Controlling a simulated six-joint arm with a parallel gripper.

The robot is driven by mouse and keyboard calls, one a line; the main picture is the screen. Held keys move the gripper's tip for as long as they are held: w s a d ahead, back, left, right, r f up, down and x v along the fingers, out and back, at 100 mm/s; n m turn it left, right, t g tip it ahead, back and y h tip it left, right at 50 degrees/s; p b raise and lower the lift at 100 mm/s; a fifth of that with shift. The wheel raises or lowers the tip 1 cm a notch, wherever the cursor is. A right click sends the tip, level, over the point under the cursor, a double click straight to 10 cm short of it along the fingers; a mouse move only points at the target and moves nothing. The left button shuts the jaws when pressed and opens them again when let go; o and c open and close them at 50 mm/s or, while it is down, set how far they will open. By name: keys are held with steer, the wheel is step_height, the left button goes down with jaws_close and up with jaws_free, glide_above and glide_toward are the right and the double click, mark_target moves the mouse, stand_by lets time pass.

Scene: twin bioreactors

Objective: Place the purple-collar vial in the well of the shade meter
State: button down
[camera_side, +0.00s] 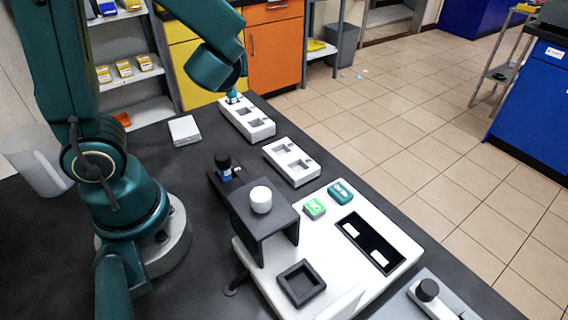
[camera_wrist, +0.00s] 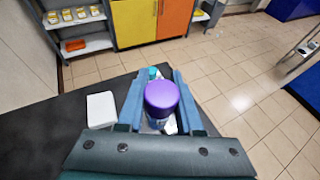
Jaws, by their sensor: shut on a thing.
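The purple-collar vial (camera_wrist: 161,98) shows its round purple top between my fingers in the wrist view; its lower body is mostly hidden. My gripper (camera_wrist: 160,110) is shut on it, one blue finger on each side. In the side view my gripper (camera_side: 234,98) is at the far end of the bench, over the far white rack (camera_side: 262,131); the vial cannot be made out there. A white device with a lit green display (camera_side: 314,208) stands at the front right and looks like the shade meter. Which opening is its well I cannot tell.
A second white rack (camera_side: 291,174) stands nearer. A dark stand (camera_side: 262,222) carries a white round-topped piece (camera_side: 261,199), with a black-capped vial (camera_side: 223,160) behind it. A dark square frame (camera_side: 301,284) lies in front. A white box (camera_side: 184,130) lies left of the far rack.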

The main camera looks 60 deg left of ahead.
steer(key=w+d+r+m+t+h, duration=0.1)
steer(key=d+r+m+t+h, duration=0.1)
steer(key=d+m+t+h, duration=0.35)
steer(key=w+d+r+m+t+h, duration=0.2)
steer(key=d+m+h, duration=0.45)
steer(key=d, duration=0.25)
steer(key=s+a+f+n+g+y, duration=0.2)
steer(key=a+f+n+g+y, duration=0.2)
steer(key=a+n+y, duration=0.2)
steer(key=s+a+f+n+g+y, duration=0.2)
steer(key=a+f+n+g+y, duration=0.2)
steer(key=a, duration=0.5)
steer(key=n+g+y, duration=0.1)
steer(key=n+y, duration=0.1)
steer(key=n, duration=0.1)
steer(key=shift+s+a+y, duration=0.35)
steer(key=shift+y, duration=0.05)
steer(key=w+d+f, duration=0.4)
steer(key=w+d, duration=0.1)
steer(key=w+d+f, duration=0.2)
steer(key=w+d, duration=0.1)
steer(key=shift+d+f, duration=0.2)
steer(key=shift+f, duration=2.05)
